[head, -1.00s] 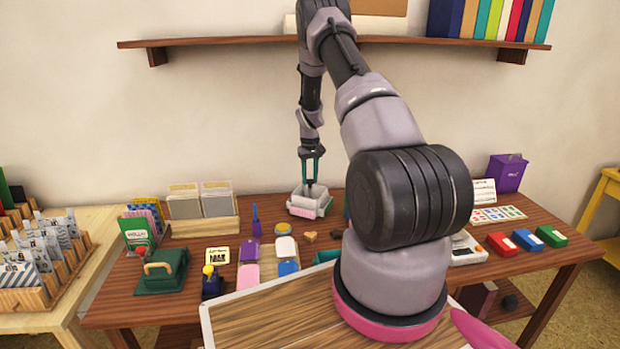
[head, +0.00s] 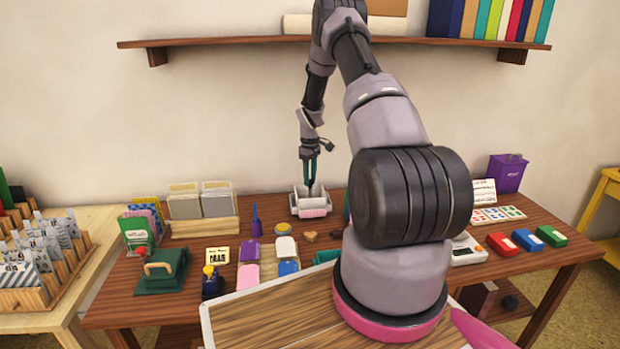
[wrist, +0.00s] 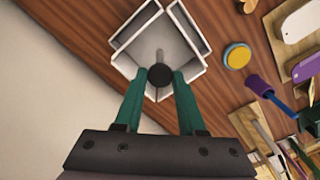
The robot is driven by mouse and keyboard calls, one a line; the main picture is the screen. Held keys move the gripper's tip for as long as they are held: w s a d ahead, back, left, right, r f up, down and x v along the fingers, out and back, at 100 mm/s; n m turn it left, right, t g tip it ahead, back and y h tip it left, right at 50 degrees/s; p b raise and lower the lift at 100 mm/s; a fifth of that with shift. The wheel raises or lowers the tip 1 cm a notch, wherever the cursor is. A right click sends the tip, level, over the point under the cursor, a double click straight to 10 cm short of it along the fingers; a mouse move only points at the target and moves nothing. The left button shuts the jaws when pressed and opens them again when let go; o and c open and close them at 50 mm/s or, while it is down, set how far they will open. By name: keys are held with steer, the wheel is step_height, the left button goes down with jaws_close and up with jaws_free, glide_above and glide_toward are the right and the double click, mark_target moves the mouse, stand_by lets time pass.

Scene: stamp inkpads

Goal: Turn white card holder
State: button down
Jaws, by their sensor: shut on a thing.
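The white card holder (head: 297,205) stands on the wooden desk near the wall, with a pink piece at its front. In the wrist view the holder (wrist: 120,31) shows white-walled compartments and a grey post with a dark round knob (wrist: 160,76). My gripper (head: 312,184) points straight down over the holder's middle. The fingers hide part of the holder's near walls.
Card boxes (head: 201,205) stand to the left. A purple brush-like thing (head: 256,225), a yellow-topped round pad (head: 282,228) and several coloured inkpads (head: 288,267) lie in front. A shelf (head: 240,40) is on the wall above. A purple bin (head: 506,174) stands at far right.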

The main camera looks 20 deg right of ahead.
stand_by(0.3)
steer(key=c, duration=0.5)
jaws_free()
step_height(320, 180, up, 11)
steer(key=shift+f, duration=0.1)
